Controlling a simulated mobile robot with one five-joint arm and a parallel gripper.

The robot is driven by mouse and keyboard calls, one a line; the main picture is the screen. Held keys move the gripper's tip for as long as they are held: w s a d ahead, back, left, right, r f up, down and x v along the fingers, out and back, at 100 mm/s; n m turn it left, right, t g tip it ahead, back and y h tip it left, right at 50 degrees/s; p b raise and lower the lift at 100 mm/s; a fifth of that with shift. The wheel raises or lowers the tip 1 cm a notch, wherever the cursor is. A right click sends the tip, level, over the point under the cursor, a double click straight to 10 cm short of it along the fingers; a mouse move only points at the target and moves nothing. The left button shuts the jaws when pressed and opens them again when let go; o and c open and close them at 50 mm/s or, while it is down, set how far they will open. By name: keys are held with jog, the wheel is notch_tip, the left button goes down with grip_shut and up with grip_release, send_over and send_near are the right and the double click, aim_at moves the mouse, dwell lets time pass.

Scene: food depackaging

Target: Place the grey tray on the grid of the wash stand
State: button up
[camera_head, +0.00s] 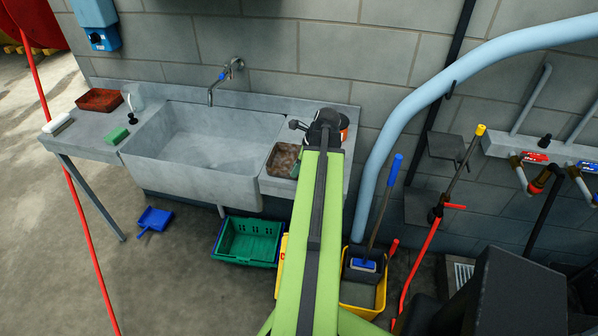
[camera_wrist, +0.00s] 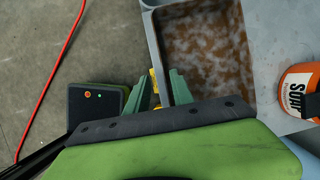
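The grey tray (camera_head: 271,158) has a brown-stained inside and sits on the right-hand top of the wash stand (camera_head: 90,126), beside the basin. In the wrist view the grey tray (camera_wrist: 151,32) fills the upper middle. My gripper (camera_wrist: 161,75) has two green fingers on either side of the tray's left wall, one outside and one inside. A gap shows between the outer finger and the wall, so the gripper looks open. I cannot make out a grid on the wash stand.
An orange labelled container (camera_wrist: 299,90) stands right of the tray. A reddish tray (camera_head: 100,100) and green sponge (camera_head: 116,136) lie on the left top. A green crate (camera_head: 248,241), blue dustpan (camera_head: 154,219) and yellow bucket (camera_head: 359,296) are on the floor. The basin (camera_head: 205,150) looks empty.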

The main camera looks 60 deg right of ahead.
jog(key=b+x, duration=0.3)
jog(key=d+b+x, duration=0.1)
jog(key=b+x, duration=0.1)
jog(key=shift+s+f, duration=0.15)
jog(key=shift+f, duration=0.1)
jog(key=shift+r, duration=0.2)
grip_shut()
dwell(0.9)
